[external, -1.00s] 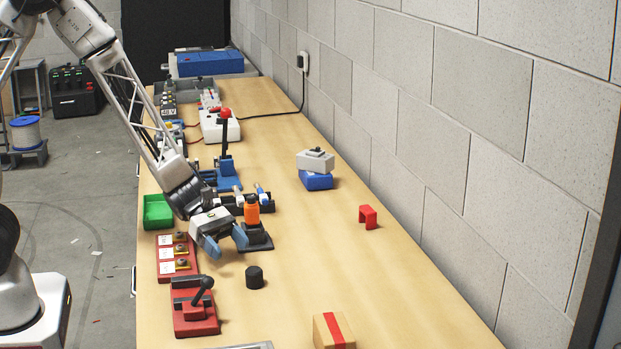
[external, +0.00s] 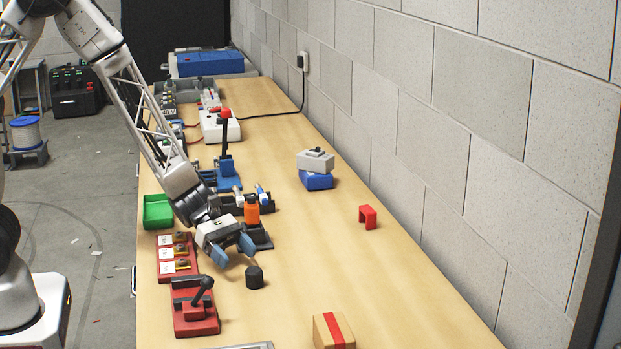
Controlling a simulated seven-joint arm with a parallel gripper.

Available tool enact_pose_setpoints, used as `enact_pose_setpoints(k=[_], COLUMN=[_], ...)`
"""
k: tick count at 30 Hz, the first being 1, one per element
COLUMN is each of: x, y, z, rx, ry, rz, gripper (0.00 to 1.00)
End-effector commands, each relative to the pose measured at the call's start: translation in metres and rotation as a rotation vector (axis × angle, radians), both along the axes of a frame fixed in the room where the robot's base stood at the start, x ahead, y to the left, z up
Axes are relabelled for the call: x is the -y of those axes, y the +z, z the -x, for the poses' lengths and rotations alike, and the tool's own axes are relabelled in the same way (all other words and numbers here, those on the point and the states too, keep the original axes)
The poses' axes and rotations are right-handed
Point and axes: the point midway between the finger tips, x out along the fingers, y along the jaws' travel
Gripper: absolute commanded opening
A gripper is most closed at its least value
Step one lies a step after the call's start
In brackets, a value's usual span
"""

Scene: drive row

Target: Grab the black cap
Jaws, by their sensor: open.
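The black cap (external: 254,277) is a small dark cylinder standing on the wooden table, in front of the orange bottle and to the right of the red lever base. My gripper (external: 234,252) has blue fingers that are spread apart and empty. It is above the table, just behind and to the left of the cap in the picture. The fingers point down toward the cap. I cannot tell the exact height of the fingertips.
An orange bottle (external: 252,211) on a black stand is close behind my gripper. A red lever unit (external: 195,309) and a red button panel (external: 177,258) are to the left. A red-striped box (external: 333,331) stands in front. The table's right side is mostly clear.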

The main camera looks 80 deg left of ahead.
Motion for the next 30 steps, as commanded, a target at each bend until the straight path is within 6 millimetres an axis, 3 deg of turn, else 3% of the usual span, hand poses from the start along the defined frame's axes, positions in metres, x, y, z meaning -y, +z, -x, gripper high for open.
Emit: enact_pose_setpoints(k=[8, 24, 30], x=[0.002, 0.037, 0.041], y=[-0.001, -0.02, -0.022], z=[-0.001, -0.022, -0.024], rx=[-0.001, 0.0, 0.0], ry=[-0.001, 0.0, 0.0], rz=[0.001, 0.001, 0.0], gripper=[0.7, 0.7, 0.7])
